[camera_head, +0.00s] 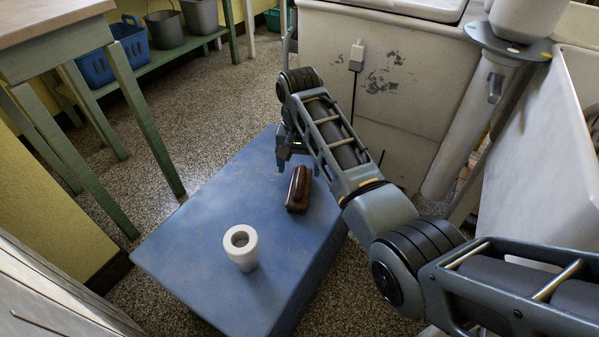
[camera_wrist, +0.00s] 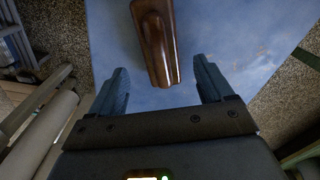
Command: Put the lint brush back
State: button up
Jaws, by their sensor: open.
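The lint brush (camera_head: 299,189) is a dark brown wooden piece lying on a low blue table (camera_head: 190,245), near its right edge. In the wrist view the brush (camera_wrist: 157,45) lies ahead of my gripper, its near end roughly between and just beyond the fingertips. My gripper (camera_head: 295,165) is above the table's far part, close behind the brush. In the wrist view its two fingers (camera_wrist: 163,80) are spread apart with nothing held. Whether a finger touches the brush cannot be told.
A white cup-like holder (camera_head: 241,248) with a round opening stands on the blue table, left of and nearer than the brush. A white washer (camera_head: 400,75) stands behind my arm. A green-legged table (camera_head: 120,100) and a shelf with blue baskets (camera_head: 130,42) are at left. Speckled floor lies between.

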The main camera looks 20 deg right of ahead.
aim_at(299, 178)
jog(key=shift+r+p, duration=0.6)
jog(key=shift+r, duration=2)
